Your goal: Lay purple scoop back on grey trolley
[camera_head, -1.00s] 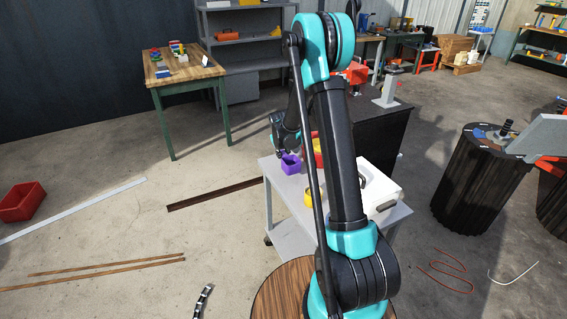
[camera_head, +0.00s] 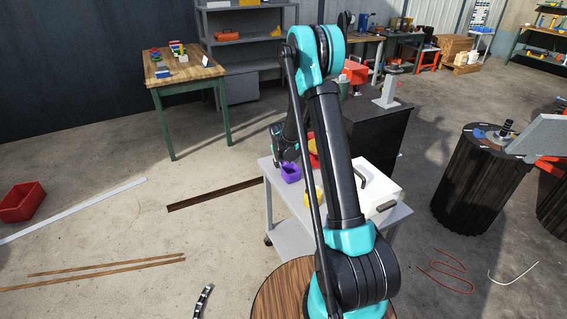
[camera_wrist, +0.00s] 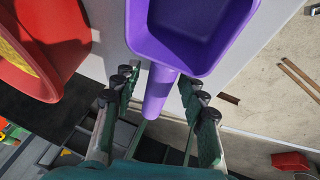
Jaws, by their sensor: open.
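The purple scoop (camera_head: 291,174) is at the left end of the grey trolley (camera_head: 283,196), and looks set down on its top. In the wrist view, the scoop's bowl (camera_wrist: 190,48) is over the pale trolley top (camera_wrist: 109,45). Its round handle points back toward my gripper (camera_wrist: 158,86). My gripper is open, with fingers on both sides of the handle and gaps visible. In the head view, my gripper (camera_head: 285,155) is just above and behind the scoop, and its fingers are hard to make out.
A red container with yellow inside (camera_wrist: 40,45) stands left of the scoop in the wrist view. A yellow object (camera_head: 312,195) and a white box (camera_head: 380,190) with a dark handle are also on the trolley. Concrete floor lies beyond the trolley's edge.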

